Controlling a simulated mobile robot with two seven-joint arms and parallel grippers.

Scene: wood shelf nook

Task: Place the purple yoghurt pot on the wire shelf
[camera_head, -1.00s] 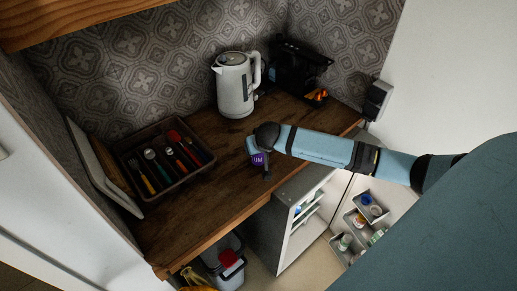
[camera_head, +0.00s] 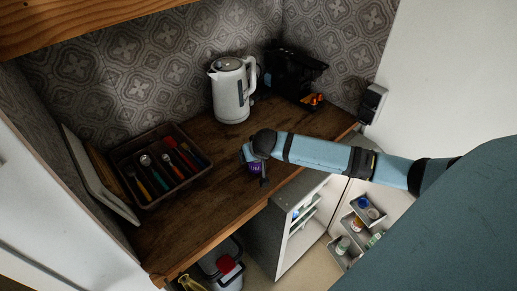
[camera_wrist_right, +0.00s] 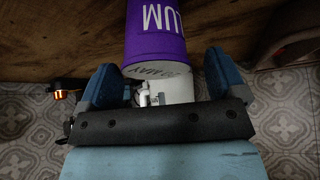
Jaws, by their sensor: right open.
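The purple yoghurt pot (camera_head: 254,168) stands on the wooden counter near its front edge, mostly hidden by my right gripper in the head view. It shows large in the right wrist view (camera_wrist_right: 170,32), with white letters on its purple side and a pale end. My right gripper (camera_head: 256,164) is open, with one finger on each side of the pot. In the wrist view, the fingers (camera_wrist_right: 164,72) show a gap beside the pot's pale end. The open fridge (camera_head: 298,222) below the counter shows pale shelves inside; I cannot tell which is wire. My left gripper is not in view.
A cutlery tray (camera_head: 146,205) and a leaning board (camera_head: 93,180) are on the left of the counter. A white kettle (camera_head: 231,92) and a black appliance (camera_head: 290,72) stand behind. The open fridge door's bins (camera_head: 345,240) hold small items. A bin (camera_head: 228,270) stands below.

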